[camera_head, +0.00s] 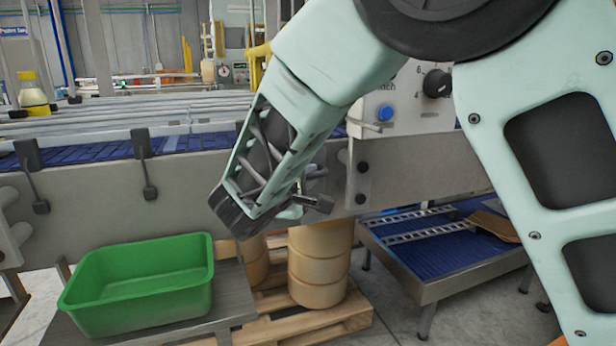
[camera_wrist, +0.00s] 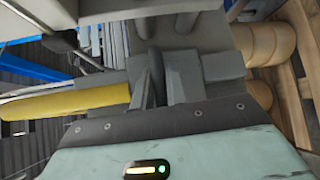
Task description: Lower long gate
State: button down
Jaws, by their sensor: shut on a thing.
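My gripper (camera_wrist: 161,88) is shut on a dark upright bar or handle (camera_wrist: 154,66) in the wrist view, close to a grey metal wall. In the head view my arm's end is in front of the grey conveyor side, near a dark knob-like end (camera_head: 320,203), and hides most of the gripper. A yellow bar (camera_wrist: 65,101) runs in from the left edge of the wrist view, beside the gripper. I cannot tell for certain which part is the long gate, or how high it stands.
A green bin (camera_head: 140,285) stands on a grey bench at lower left. Tan cylinders (camera_head: 320,265) stand on a wooden pallet (camera_head: 340,316) below. A blue-bedded conveyor (camera_head: 75,150) runs behind.

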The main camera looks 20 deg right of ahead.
jog(key=shift+s+f, duration=0.1)
jog(key=shift+f, duration=0.25)
jog(key=c, duration=1.4)
grip_release()
jog(key=shift+s+a+r, duration=0.1)
jog(key=shift+a, duration=0.1)
jog(key=b+v, duration=0.2)
jog(key=v, duration=1.5)
